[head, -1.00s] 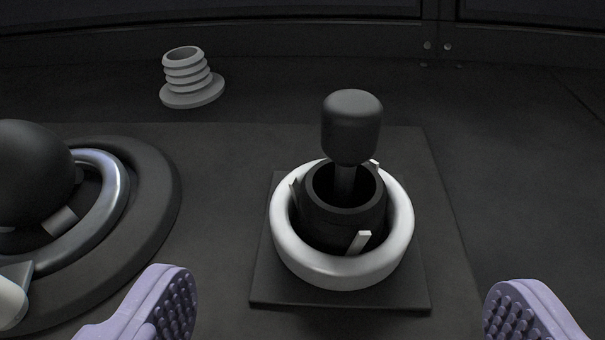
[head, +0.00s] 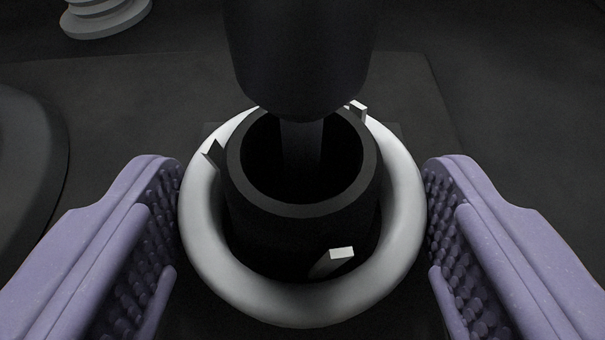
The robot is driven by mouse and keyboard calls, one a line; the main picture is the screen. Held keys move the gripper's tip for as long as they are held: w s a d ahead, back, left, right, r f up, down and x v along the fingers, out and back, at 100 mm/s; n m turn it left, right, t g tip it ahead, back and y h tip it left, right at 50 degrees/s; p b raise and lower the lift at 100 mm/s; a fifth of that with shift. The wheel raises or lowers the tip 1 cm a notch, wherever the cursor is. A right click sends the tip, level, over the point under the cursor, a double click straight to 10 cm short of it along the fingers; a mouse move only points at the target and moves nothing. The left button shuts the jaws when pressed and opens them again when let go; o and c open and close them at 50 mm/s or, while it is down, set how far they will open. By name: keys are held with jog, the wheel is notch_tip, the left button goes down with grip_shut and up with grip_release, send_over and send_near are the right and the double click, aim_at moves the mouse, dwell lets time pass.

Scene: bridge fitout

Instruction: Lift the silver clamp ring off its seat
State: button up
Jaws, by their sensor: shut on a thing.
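A pale silver-white clamp ring (head: 205,241) lies around a black collar (head: 303,211), from whose centre a dark lever knob (head: 298,50) rises. Small pale tabs (head: 342,254) stand between collar and ring at the front, left and back right. My gripper (head: 303,225) has one purple studded finger on each side of the ring, and both pads press on its outer left and right edges. The ring still surrounds the collar; its underside is hidden, so I cannot tell whether it touches the base plate.
A ribbed grey boot (head: 103,16) stands at the upper left. The edge of a round dark housing (head: 35,150) shows at the left. The lever knob stands tall right between and beyond my fingers. The dark surface to the right looks clear.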

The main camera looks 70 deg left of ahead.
notch_tip(320, 180, up, 14)
jog(key=p, duration=0.7)
jog(key=shift+f+p, duration=0.25)
jog(key=shift+p, duration=0.1)
